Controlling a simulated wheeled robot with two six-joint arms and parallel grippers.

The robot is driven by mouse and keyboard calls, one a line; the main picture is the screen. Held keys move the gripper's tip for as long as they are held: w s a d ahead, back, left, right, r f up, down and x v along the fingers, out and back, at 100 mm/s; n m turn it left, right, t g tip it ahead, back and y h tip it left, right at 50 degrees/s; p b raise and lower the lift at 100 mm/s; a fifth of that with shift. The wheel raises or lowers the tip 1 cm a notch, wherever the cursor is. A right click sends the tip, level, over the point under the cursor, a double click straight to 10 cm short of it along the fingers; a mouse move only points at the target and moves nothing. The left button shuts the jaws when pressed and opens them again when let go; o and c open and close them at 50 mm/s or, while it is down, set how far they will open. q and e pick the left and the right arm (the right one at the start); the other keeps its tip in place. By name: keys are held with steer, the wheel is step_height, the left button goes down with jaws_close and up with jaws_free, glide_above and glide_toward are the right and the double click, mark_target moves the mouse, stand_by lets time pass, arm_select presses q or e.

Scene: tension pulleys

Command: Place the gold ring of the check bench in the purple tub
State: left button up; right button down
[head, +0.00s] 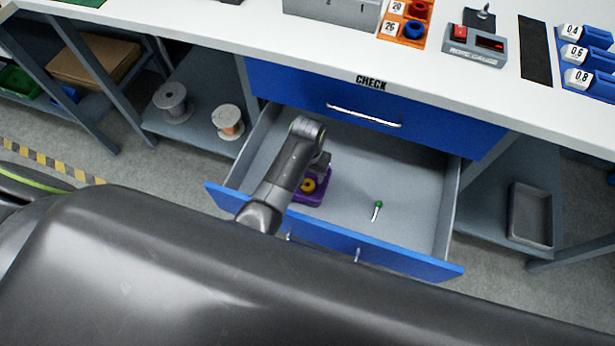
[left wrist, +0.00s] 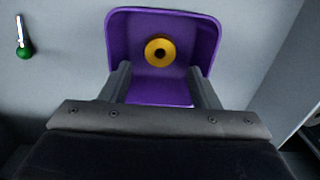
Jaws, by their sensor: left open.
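The gold ring (left wrist: 160,52) lies flat inside the purple tub (left wrist: 206,45), near the middle of its floor in the left wrist view. In the head view the gold ring (head: 308,185) and the purple tub (head: 320,196) show in the open lower drawer, partly hidden by my left arm. My left gripper (left wrist: 163,75) is open, its two fingers apart at the near side of the tub with nothing between them. The ring is apart from both fingers. In the head view my left gripper (head: 318,165) is over the tub. My right gripper is not in view.
The open drawer (head: 400,175) with a blue front sits under the bench marked CHECK. A green-topped tool (head: 377,210) lies in it, right of the tub. A closed blue drawer (head: 290,85) is above. Spools (head: 228,122) stand on a shelf at left, a grey tray (head: 530,215) at right.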

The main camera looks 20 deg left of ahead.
arm_select(q)
step_height(320, 180, up, 6)
steer(key=shift+r+p, duration=0.2)
steer(key=shift+p, duration=0.25)
stand_by(0.3)
